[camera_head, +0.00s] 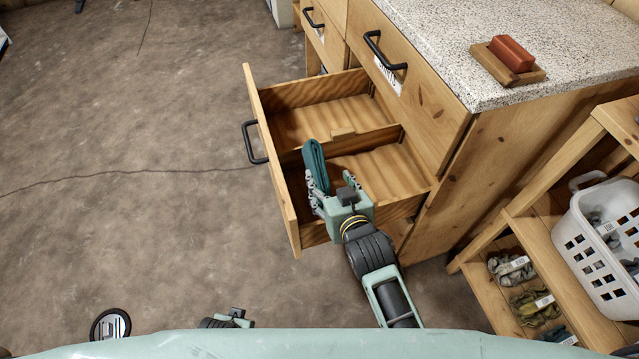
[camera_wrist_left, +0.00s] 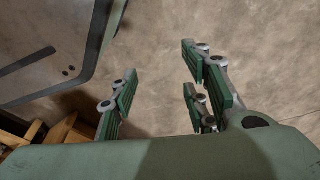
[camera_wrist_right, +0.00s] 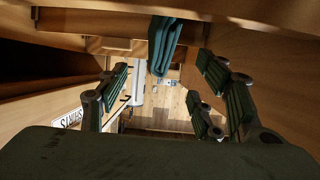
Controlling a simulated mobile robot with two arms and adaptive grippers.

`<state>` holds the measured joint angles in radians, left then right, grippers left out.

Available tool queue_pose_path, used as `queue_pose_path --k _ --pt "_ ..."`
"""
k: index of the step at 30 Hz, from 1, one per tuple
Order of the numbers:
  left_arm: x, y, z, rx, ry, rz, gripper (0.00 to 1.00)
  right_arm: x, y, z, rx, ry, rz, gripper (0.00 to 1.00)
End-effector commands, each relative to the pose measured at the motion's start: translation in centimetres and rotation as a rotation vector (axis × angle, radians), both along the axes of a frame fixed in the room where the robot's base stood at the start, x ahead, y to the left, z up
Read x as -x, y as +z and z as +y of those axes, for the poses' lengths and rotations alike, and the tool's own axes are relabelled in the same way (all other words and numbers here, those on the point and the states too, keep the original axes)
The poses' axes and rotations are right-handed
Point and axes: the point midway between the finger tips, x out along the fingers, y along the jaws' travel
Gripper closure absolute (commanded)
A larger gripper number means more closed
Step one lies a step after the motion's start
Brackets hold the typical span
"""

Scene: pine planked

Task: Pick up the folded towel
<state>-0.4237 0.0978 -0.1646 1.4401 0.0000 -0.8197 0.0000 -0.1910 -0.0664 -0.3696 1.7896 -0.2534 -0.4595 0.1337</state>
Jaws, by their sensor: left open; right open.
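The folded towel (camera_head: 316,160) is dark teal and narrow. It is in the near compartment of the open wooden drawer (camera_head: 281,172), close to the drawer front. My right gripper (camera_head: 332,186) is open over that compartment, beside the towel's lower part in the head view. In the right wrist view the towel (camera_wrist_right: 164,48) lies ahead, between the lines of the spread fingers (camera_wrist_right: 163,88), with no finger clearly touching it. My left gripper (camera_head: 232,318) is low at the bottom edge, partly hidden. In the left wrist view its fingers (camera_wrist_left: 160,95) are open and empty above the floor.
A low divider (camera_head: 345,139) splits the drawer; the far compartment is empty. Above stands a speckled counter (camera_head: 450,40) with a red-brown block (camera_head: 512,54) on a wooden dish (camera_head: 496,68). At right, a shelf holds a white basket (camera_head: 590,255) and rolled cloths (camera_head: 512,268). Floor at left is mostly clear.

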Motion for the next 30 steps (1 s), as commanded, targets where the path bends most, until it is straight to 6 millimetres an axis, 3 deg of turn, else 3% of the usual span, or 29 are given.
queue_pose_path --k 1,14,24,30 --pt "-0.3 -0.4 0.0 0.000 0.001 -0.004 0.57 0.0 -0.9 0.0 0.000 0.000 -0.001 0.40" --pt "-2.0 2.4 -0.3 0.002 0.004 -0.021 0.57 -2.7 -2.4 0.7 0.001 0.000 0.000 0.40" --pt "-3.8 6.6 -0.5 0.005 0.008 -0.047 0.57 -5.7 -4.8 1.5 0.000 0.000 -0.001 0.40" --pt "-4.0 7.7 -0.5 0.005 0.009 -0.049 0.57 -6.5 -5.0 1.8 -0.001 0.001 -0.001 0.40"
